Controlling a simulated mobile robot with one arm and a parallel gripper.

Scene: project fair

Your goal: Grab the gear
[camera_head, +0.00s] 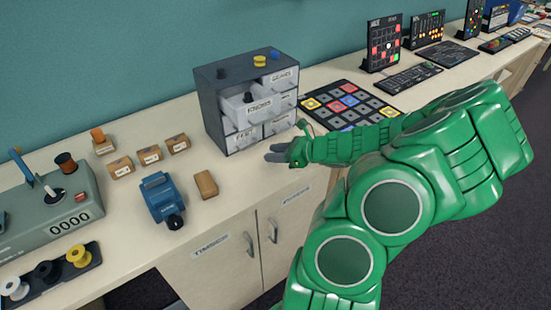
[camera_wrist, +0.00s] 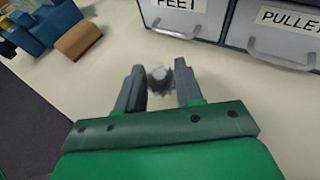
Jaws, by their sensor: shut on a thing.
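A small grey gear (camera_wrist: 160,80) with a toothed edge and a raised hub is between the fingers of my gripper (camera_wrist: 160,88) in the wrist view. The gripper is shut on it, just above or at the pale counter; I cannot tell whether the gear touches the counter. In the head view my gripper (camera_head: 276,153) is at the counter's front part, in front of the drawer cabinet. The gear cannot be made out there.
A grey drawer cabinet (camera_head: 210,95) stands close behind, with one left drawer (camera_head: 258,108) pulled out. A brown block (camera_head: 206,184) and a blue device (camera_head: 160,196) lie to the left. A board of coloured squares (camera_head: 345,104) lies right, near my arm. Bare counter (camera_head: 235,170) lies left of the gripper.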

